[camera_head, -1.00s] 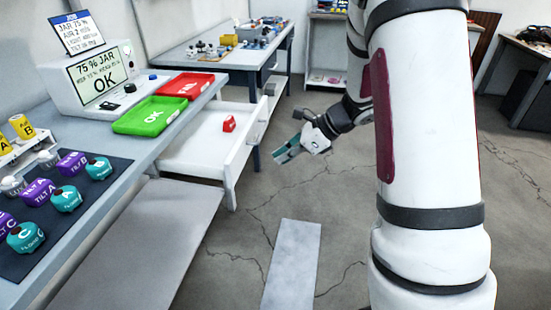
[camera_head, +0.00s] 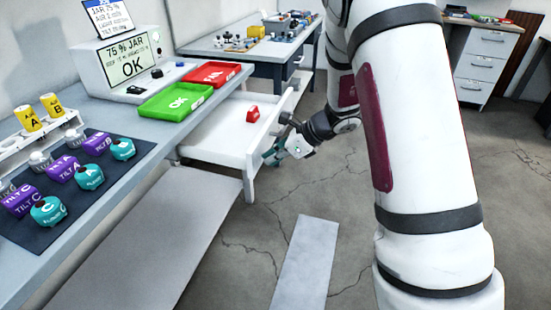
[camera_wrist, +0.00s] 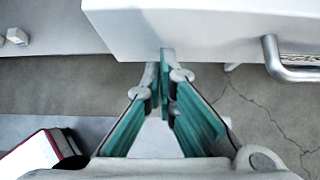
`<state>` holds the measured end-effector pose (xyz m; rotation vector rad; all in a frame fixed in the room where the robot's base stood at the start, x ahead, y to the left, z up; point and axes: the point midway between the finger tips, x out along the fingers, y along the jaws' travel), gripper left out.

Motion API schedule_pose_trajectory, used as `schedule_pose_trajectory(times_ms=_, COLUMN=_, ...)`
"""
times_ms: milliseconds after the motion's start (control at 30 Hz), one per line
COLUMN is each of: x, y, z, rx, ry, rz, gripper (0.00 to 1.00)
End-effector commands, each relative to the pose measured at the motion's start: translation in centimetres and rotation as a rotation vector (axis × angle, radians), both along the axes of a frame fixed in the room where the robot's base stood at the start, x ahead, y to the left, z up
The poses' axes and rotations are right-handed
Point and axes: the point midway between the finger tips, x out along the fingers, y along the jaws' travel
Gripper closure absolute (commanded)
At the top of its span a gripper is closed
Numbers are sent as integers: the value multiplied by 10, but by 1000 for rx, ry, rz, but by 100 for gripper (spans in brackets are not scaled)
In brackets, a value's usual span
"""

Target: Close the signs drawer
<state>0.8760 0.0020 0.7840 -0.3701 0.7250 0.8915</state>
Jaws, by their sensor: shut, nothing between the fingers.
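The white drawer (camera_head: 215,140) under the bench stands pulled out. A small red block-like item (camera_head: 253,114) lies in it. My gripper (camera_head: 270,157) is shut and empty, low at the drawer's front face, near its front corner. In the wrist view, the teal fingers of my gripper (camera_wrist: 166,62) are together at the edge of the white drawer front (camera_wrist: 215,25). I cannot tell whether they touch it. A metal bar handle (camera_wrist: 290,62) on the drawer front is to the right of the fingers. No label on the drawer is readable.
A lower grey shelf (camera_head: 150,235) juts out below. The floor right of the drawer is open.

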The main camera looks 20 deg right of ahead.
Motion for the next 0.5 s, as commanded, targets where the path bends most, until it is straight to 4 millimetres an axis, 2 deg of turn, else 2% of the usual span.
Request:
schedule_pose_trajectory(times_ms=267, x=2, y=3, z=0, rx=0, ry=-1, rz=1, gripper=100)
schedule_pose_trajectory(times_ms=500, x=21, y=29, z=0, rx=2, ry=-2, rz=4, gripper=100)
